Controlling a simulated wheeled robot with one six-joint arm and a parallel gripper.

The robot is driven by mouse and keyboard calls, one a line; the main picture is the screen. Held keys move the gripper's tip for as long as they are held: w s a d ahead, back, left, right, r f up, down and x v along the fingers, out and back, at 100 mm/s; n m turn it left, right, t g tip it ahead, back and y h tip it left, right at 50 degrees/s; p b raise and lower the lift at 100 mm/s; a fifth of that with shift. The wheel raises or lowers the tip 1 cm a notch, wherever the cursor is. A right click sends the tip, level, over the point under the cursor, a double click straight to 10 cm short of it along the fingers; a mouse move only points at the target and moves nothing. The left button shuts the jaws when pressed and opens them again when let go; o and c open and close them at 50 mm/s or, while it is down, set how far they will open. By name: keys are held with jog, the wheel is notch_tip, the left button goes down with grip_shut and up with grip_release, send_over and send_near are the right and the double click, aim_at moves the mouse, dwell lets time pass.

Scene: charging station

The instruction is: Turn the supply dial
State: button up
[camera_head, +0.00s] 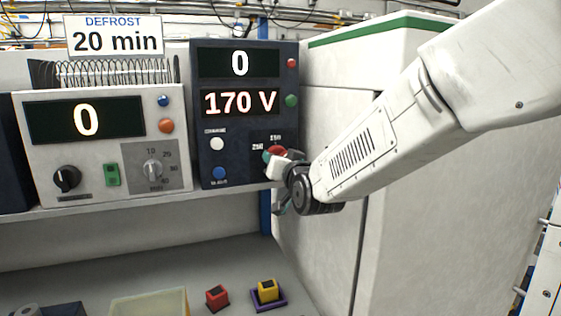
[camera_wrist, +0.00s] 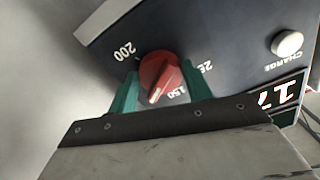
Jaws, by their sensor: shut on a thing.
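The supply dial is a red knob (camera_wrist: 158,72) on the front of the dark blue unit (camera_head: 205,130); it also shows in the head view (camera_head: 276,150), partly covered by my gripper. My gripper (camera_head: 275,160) is shut on the knob, with one teal finger on each side of it in the wrist view (camera_wrist: 160,76). The knob's white mark points to the bottom of the wrist view, beside the printed 150. A 200 and a partly hidden third label stand around it. The unit's lower display (camera_head: 240,102) reads 170 V and its upper display (camera_head: 239,63) reads 0.
A light grey unit (camera_head: 90,185) with two knobs and a display reading 0 stands at left. A sign (camera_head: 115,36) reads DEFROST 20 min. A white cabinet (camera_head: 325,240) is close on the right. Red (camera_head: 217,297) and yellow (camera_head: 268,290) blocks lie below.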

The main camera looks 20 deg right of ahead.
jog(key=shift+m, duration=0.4)
jog(key=o, duration=1)
jog(key=shift+c, duration=0.2)
jog(key=s, duration=0.7)
jog(key=shift+s, duration=0.4)
